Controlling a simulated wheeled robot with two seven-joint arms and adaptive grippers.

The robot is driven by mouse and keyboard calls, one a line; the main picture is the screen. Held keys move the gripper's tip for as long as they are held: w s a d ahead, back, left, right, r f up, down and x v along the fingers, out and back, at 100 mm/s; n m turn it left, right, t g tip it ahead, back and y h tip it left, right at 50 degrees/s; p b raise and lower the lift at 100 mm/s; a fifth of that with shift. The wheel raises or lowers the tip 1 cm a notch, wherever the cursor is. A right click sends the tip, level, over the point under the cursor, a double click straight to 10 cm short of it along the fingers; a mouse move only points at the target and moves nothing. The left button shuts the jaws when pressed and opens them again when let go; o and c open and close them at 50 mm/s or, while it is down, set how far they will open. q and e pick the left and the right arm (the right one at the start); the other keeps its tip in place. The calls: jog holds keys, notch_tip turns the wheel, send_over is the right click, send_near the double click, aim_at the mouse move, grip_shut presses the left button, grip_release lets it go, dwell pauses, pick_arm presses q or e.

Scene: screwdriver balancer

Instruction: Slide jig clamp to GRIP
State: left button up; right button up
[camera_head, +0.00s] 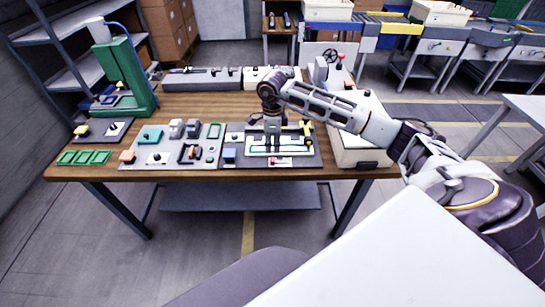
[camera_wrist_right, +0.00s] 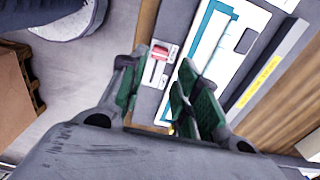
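The jig (camera_head: 308,160) is a dark grey base with a white plate and teal lines, at the front right of the table. A small red slider (camera_head: 280,161), which looks like the jig clamp, sits on a pale labelled panel at its front edge. It also shows in the right wrist view (camera_wrist_right: 159,53), but its lettering is too small to read. My right gripper (camera_head: 272,132) is over the jig and hides part of it. In the wrist view its green-padded fingers (camera_wrist_right: 162,92) are apart with nothing held. The red slider appears beyond the fingertips, between their lines. My left gripper is not in view.
A control board (camera_head: 172,158) with switches and buttons lies left of the jig. Green trays (camera_head: 84,157) and a green press (camera_head: 121,68) stand at the left. A pale box (camera_head: 358,150) stands close on the right. The table's front edge is near the jig.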

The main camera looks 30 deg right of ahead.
aim_at(273, 159)
notch_tip(273, 159, down, 6)
jog(key=shift+f+p, duration=0.25)
jog(key=shift+p, duration=0.05)
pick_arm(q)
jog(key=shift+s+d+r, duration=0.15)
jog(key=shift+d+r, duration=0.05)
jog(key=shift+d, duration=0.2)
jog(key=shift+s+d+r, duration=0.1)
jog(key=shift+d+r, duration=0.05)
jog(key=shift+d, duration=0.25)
pick_arm(e)
jog(key=shift+f, duration=0.65)
jog(key=c, duration=0.6)
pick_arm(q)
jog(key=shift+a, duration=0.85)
pick_arm(e)
jog(key=shift+d, duration=0.1)
grip_shut()
